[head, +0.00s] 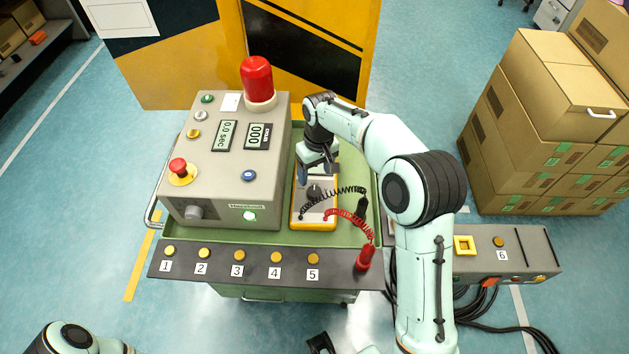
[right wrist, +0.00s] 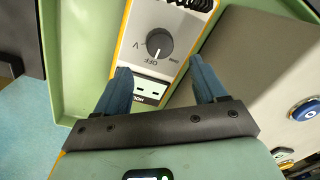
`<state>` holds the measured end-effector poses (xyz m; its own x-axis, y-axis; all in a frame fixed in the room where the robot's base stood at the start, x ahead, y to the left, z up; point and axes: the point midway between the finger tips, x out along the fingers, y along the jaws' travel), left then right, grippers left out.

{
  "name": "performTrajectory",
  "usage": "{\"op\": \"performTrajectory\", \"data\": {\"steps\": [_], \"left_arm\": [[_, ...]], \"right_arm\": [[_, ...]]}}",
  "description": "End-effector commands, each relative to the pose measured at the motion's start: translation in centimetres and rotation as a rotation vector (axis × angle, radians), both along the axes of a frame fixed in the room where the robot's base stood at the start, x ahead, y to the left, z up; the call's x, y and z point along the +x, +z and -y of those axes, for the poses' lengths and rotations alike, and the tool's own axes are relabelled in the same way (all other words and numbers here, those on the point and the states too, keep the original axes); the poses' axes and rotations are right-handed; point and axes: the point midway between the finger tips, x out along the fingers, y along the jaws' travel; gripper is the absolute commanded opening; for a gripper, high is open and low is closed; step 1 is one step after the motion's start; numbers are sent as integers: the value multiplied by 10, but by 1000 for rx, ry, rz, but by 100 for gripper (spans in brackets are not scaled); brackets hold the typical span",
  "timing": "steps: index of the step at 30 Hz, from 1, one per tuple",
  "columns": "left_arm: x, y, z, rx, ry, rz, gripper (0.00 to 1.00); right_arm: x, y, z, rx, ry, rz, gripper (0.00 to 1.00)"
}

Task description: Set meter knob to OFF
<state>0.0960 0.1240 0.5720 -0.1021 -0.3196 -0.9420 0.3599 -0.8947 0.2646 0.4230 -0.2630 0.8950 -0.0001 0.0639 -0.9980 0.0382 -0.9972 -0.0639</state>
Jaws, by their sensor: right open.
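The yellow-edged meter (head: 313,225) lies on the green cart top, right of the grey box. Its round dark knob (right wrist: 159,42) shows clearly in the right wrist view, with OFF printed below it and V to its left. A pale mark shows low on the knob, near OFF, but its exact setting is hard to tell. In the head view the knob (head: 314,193) is small, just below my right gripper (head: 318,172). My right gripper is open, its blue fingers (right wrist: 160,68) apart and empty, over the meter's display end and short of the knob. My left gripper is not in view.
The grey box (head: 225,185) with a red lamp (head: 257,80) stands close on the left. Black and red coiled leads (head: 340,213) cross near the meter, beside a red probe (head: 366,257). A numbered button strip (head: 220,275) runs along the front. Cardboard boxes (head: 545,130) are stacked at right.

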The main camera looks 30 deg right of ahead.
Motion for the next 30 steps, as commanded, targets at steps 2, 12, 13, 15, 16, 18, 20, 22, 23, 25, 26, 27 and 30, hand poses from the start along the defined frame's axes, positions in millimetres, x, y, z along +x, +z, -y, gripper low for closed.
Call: {"op": "performTrajectory", "data": {"steps": [2,12,13,15,16,18,20,22,23,25,26,27,30], "left_arm": [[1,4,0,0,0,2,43],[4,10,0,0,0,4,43],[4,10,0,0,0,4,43],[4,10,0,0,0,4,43],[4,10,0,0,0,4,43],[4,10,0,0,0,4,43],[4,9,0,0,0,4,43],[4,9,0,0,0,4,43],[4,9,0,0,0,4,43],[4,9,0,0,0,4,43],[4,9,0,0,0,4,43],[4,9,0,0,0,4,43],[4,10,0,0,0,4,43]], "right_arm": [[1,20,1,0,0,4,71],[0,60,4,-1,1,2,71],[0,61,4,-1,0,2,71],[0,62,4,0,0,1,71],[0,62,4,0,0,1,71],[0,61,4,0,0,1,71],[0,61,4,0,0,1,71],[0,61,4,0,0,1,71],[0,61,4,0,0,1,71],[0,61,4,0,0,0,71],[0,61,4,0,0,0,71],[0,61,4,0,0,0,71],[0,61,4,0,0,0,71]]}}
